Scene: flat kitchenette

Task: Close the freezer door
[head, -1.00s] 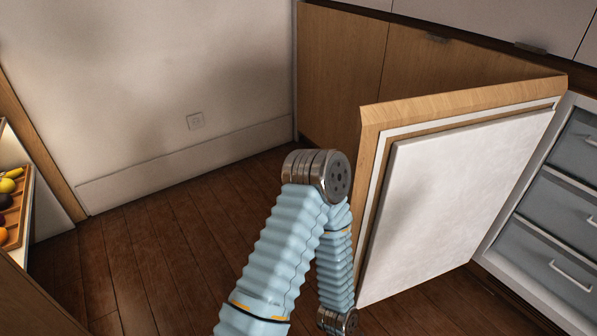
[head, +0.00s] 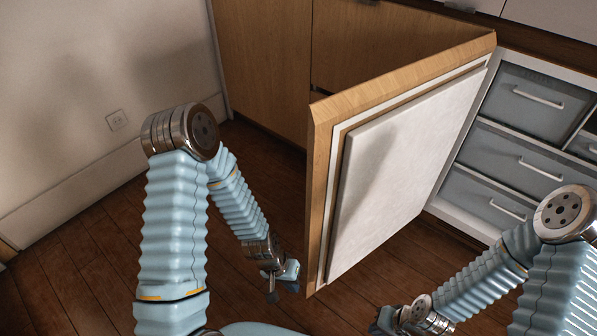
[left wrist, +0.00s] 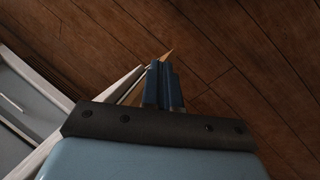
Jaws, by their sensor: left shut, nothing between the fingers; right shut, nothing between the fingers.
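The freezer door (head: 402,165) stands wide open in the head view, with a wooden outer edge and a white inner panel. The freezer (head: 508,150) shows behind it at the right, with grey drawers. My left gripper (head: 283,288) is shut and empty, low and just left of the door's free edge. In the left wrist view the blue fingers (left wrist: 164,88) are together, and the door's edge (left wrist: 130,92) shows close on their left. Whether they touch it I cannot tell. My right gripper (head: 378,328) is shut at the bottom of the picture, on the inner-panel side, partly cut off.
Wooden cabinets (head: 265,65) stand behind the door. A pale wall with a socket (head: 117,120) is at the left. The dark wooden floor (head: 75,240) is clear between the wall and my left arm.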

